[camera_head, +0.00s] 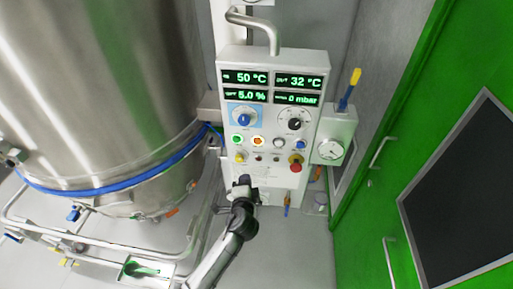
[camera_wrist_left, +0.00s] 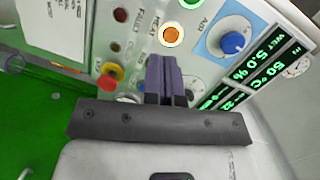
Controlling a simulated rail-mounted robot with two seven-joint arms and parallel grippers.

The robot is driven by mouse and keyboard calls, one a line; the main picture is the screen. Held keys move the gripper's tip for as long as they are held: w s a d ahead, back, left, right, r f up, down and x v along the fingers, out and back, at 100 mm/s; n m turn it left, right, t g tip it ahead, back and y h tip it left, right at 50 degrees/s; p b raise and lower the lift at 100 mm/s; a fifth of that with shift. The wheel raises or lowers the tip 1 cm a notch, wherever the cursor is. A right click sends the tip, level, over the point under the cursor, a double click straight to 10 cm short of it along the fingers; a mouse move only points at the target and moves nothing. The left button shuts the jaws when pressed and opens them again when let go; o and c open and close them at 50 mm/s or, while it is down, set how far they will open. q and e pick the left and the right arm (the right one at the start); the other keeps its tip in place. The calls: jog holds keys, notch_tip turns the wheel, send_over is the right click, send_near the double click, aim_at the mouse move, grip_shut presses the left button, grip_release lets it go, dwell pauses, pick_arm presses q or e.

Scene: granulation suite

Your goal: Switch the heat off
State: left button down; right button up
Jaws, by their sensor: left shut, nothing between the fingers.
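The white control panel (camera_head: 271,185) stands in the middle of the head view. Its lit orange button (camera_head: 258,141) sits in the upper button row, right of a green button (camera_head: 237,139). In the left wrist view the lit orange button (camera_wrist_left: 172,36) has the label HEAT beside it. My left gripper (camera_head: 243,181) is at the panel's lower left, below the button rows. In the left wrist view its fingers (camera_wrist_left: 164,60) are shut and empty, with their tips pictured just below the orange button. I cannot tell the gap to the panel. My right gripper is not in view.
A blue knob (camera_head: 244,119) and a black knob (camera_head: 294,124) sit above the buttons. A red emergency button (camera_head: 296,166) on yellow is at the lower right. Displays read 50 °C, 32 °C, 5.0 % and 0 mbar. A steel vessel (camera_head: 100,90) stands left, a green door (camera_head: 375,190) right.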

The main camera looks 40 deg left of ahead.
aim_at(257, 142)
pick_arm(q)
jog(key=d+r+m+t, duration=0.1)
jog(key=m, duration=0.1)
jog(key=w+r+m+t+h, duration=0.1)
jog(key=shift+w+d+m, duration=0.1)
jog(key=shift+d+m, duration=0.25)
jog(key=shift+m, duration=0.05)
jog(key=p+x, duration=0.1)
jog(key=x, duration=1.1)
jog(key=shift+w+r, duration=0.1)
jog(key=shift+r, duration=0.1)
jog(key=shift+x, duration=0.9)
